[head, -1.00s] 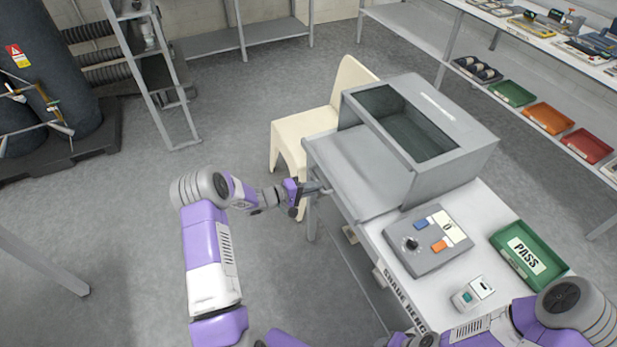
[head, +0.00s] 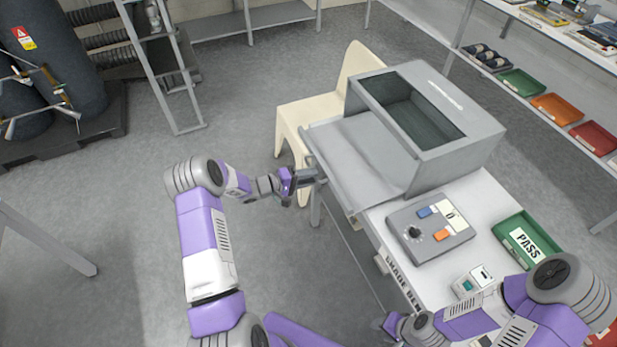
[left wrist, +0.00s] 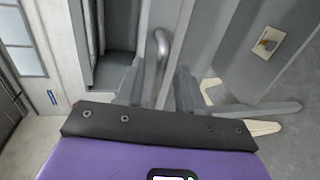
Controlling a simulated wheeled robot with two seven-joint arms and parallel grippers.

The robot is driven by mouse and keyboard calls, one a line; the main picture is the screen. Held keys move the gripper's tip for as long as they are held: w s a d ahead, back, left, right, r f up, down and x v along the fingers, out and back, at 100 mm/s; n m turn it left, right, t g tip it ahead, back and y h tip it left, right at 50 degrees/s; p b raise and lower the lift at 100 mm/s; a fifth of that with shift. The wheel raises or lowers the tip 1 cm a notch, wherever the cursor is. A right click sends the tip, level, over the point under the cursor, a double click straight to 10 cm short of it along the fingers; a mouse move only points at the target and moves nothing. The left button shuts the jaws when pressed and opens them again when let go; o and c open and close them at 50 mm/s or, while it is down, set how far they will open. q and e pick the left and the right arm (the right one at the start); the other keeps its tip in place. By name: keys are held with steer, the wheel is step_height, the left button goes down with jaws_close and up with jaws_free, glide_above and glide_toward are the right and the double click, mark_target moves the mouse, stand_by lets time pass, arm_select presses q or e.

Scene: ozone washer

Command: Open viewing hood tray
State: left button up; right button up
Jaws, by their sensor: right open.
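The grey viewing hood (head: 455,110) stands on the white bench with a dark window in its sloped top. Its flat grey tray (head: 350,150) sticks out of the hood's left side, past the bench edge. My left gripper (head: 308,177) is at the tray's outer edge, at its bar handle.
A control box (head: 430,228) with a knob, a green PASS tray (head: 527,240) and a small device (head: 473,281) lie on the bench. A cream chair (head: 297,113) stands close behind the tray. Floor left of the tray is clear.

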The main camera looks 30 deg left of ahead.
arm_select(q)
steer(key=p+v, duration=0.1)
steer(key=v, duration=0.6)
steer(key=shift+s+a, duration=0.15)
steer(key=shift+s, duration=0.05)
stand_by(0.4)
